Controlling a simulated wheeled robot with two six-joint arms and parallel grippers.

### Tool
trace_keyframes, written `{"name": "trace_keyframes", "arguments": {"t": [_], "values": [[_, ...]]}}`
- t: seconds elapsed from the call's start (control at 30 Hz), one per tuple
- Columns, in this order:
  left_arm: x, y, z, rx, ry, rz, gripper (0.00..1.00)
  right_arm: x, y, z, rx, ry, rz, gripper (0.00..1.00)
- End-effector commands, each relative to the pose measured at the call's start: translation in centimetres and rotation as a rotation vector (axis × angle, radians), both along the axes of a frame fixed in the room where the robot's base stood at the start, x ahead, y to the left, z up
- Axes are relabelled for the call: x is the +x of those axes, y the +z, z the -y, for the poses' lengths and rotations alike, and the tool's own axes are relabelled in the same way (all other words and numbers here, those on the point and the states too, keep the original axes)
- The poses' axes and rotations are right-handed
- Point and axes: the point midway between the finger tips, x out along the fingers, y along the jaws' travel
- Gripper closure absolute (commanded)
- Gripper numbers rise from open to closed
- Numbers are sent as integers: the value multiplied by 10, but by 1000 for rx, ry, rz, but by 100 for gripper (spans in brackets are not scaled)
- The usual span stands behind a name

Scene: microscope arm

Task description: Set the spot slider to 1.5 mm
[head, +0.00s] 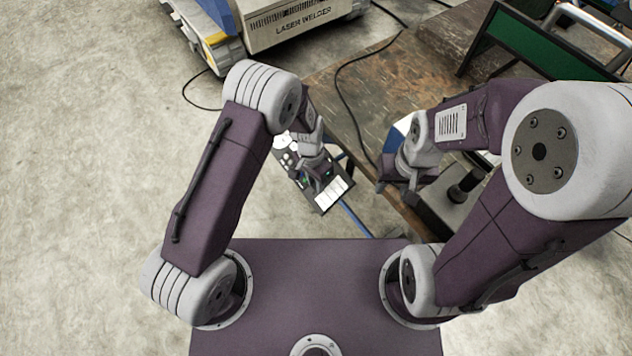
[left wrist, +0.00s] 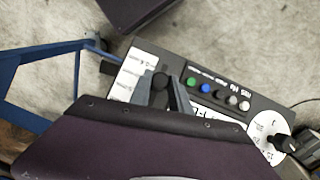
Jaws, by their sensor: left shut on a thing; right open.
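The control panel (head: 327,199) is a dark box with white scale strips, below my left gripper (head: 318,168) in the head view. In the left wrist view the panel (left wrist: 262,101) shows a white slider scale (left wrist: 127,80) with small mm marks. My left gripper (left wrist: 168,94) is shut on the dark slider knob (left wrist: 160,80) beside that scale. The exact setting is too small to read, and my purple wrist housing hides part of the panel. My right gripper (head: 402,193) is open and empty, apart from the panel to the right.
The panel also carries several coloured buttons (left wrist: 205,88) and a round dial with a black knob (left wrist: 281,142). A blue frame (left wrist: 45,58) holds it beside the wooden table (head: 372,85). A laser welder (head: 295,25) stands behind. The floor at left is clear.

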Motion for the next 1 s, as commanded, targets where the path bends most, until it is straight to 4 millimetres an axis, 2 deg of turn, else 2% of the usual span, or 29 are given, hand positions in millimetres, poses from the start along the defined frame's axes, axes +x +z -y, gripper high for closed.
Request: {"name": "trace_keyframes", "arguments": {"t": [0.47,0.7,0.93,0.97,1.0], "values": [[0,1,0,0,0,0,100,0,1,0,0,0,0,56],[12,16,17,0,-2,2,100,0,10,0,0,0,0,56],[12,15,17,1,0,-1,100,0,8,0,0,0,0,56],[12,15,16,1,0,-1,68,0,8,0,0,0,0,56],[12,15,16,0,0,0,57,0,8,0,0,0,0,56]]}}
